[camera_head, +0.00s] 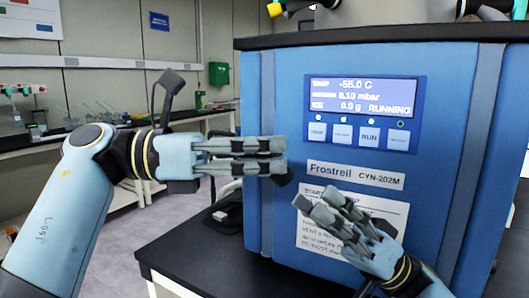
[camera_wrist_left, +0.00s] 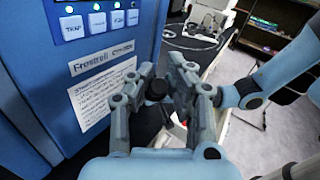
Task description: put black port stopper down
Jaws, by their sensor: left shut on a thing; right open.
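The black port stopper (camera_head: 283,178) is a small dark piece at the fingertips of my left gripper (camera_head: 284,157). It also shows as a dark round piece in the left wrist view (camera_wrist_left: 155,89), between the fingers of the left gripper (camera_wrist_left: 165,76). That gripper is shut on it and holds it in the air in front of the blue freeze dryer (camera_head: 283,100). My right gripper (camera_head: 322,204) is open and empty, lower and to the right, in front of the dryer's instruction sheet, partly hiding it.
The dryer stands on a black table top (camera_head: 190,257), whose bare left part lies below my left gripper. A dark object (camera_head: 228,212) lies near the dryer's left side. A side bench with labware (camera_head: 30,145) runs along the wall at far left.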

